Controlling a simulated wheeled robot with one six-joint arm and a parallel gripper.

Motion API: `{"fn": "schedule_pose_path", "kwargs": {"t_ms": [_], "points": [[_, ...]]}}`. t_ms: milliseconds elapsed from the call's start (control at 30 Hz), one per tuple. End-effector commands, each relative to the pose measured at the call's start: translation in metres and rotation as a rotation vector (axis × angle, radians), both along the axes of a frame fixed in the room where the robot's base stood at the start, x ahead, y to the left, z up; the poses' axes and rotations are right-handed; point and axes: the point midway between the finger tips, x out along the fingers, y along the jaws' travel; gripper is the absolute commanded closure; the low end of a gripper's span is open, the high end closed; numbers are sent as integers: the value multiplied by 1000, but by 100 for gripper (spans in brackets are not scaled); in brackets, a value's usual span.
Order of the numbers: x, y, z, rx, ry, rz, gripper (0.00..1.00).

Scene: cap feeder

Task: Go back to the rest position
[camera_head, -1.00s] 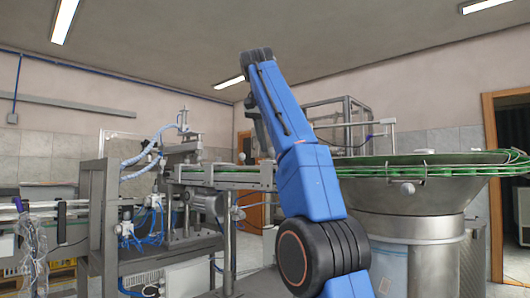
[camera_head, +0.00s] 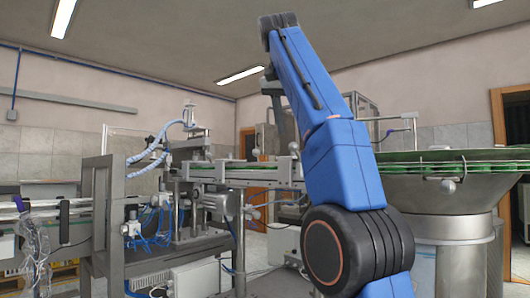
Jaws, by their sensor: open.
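My blue arm stands upright in the middle of the view, with a black joint at its top and a large black joint low down. From the top joint a dark grey link hangs down behind the blue upper link. My gripper cannot be made out. It is hidden behind my arm, so its jaws and anything between them do not show. My arm stands in front of the cap feeder, whose wide metal bowl (camera_head: 445,205) with a green rim is to the right. Whether my arm touches anything cannot be told.
A conveyor rail (camera_head: 235,172) with a green strip runs left from behind my arm. At left stands a grey machine frame (camera_head: 103,215) with blue hoses. A clear-wrapped post (camera_head: 35,245) is at the far left. The space above the machines is open up to the ceiling.

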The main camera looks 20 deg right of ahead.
Motion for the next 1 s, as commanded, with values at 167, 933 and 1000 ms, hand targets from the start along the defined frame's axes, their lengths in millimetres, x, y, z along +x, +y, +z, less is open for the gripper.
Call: {"fn": "schedule_pose_path", "kwargs": {"t_ms": [167, 933, 1000], "points": [[0, 0, 0, -1, 1, 2, 57], [-35, 32, -130, -102, 168, 425, 57], [-43, 37, -154, -106, 181, 472, 57]]}}
